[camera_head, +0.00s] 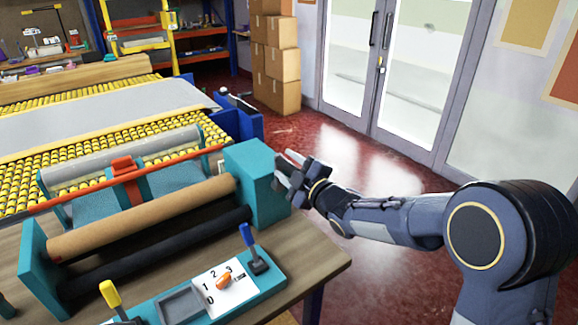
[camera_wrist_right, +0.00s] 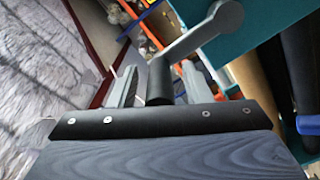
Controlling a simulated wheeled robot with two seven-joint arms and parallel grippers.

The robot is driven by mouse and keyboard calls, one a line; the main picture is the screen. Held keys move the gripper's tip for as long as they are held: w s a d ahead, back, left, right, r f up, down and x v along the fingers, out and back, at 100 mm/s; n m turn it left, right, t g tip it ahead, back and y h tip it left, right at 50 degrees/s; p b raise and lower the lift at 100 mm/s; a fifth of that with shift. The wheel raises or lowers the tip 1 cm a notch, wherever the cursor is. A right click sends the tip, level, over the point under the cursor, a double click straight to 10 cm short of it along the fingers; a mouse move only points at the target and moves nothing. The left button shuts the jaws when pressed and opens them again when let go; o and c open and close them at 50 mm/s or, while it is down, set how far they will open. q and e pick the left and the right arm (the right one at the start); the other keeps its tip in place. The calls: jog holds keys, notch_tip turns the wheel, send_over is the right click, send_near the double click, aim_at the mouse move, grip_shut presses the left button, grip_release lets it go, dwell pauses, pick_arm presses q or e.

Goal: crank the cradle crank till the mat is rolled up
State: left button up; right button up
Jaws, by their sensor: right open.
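The cradle stands on the wooden table at the left of the head view, with teal end blocks (camera_head: 258,178), a brown roller (camera_head: 150,215) and a black roller (camera_head: 160,250). Its crank (camera_wrist_right: 205,32) shows in the right wrist view as a grey arm with a dark cylindrical handle (camera_wrist_right: 160,82). My right gripper (camera_head: 288,178) is at the outer side of the right end block. Its open fingers are on either side of the handle; I cannot tell whether they touch it. A grey sheet (camera_head: 100,118), perhaps the mat, lies flat on the yellow rollers. My left gripper is out of view.
A teal control panel (camera_head: 265,285) with a numbered dial (camera_head: 224,281), a blue lever (camera_head: 250,245) and a yellow lever (camera_head: 112,297) sits at the table's front. Stacked cardboard boxes (camera_head: 275,60) stand at the back. The red floor (camera_head: 335,150) right of the table is clear.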

grip_shut()
jog(key=shift+w+d, duration=0.1)
jog(key=shift+d, duration=0.1)
dwell(0.3)
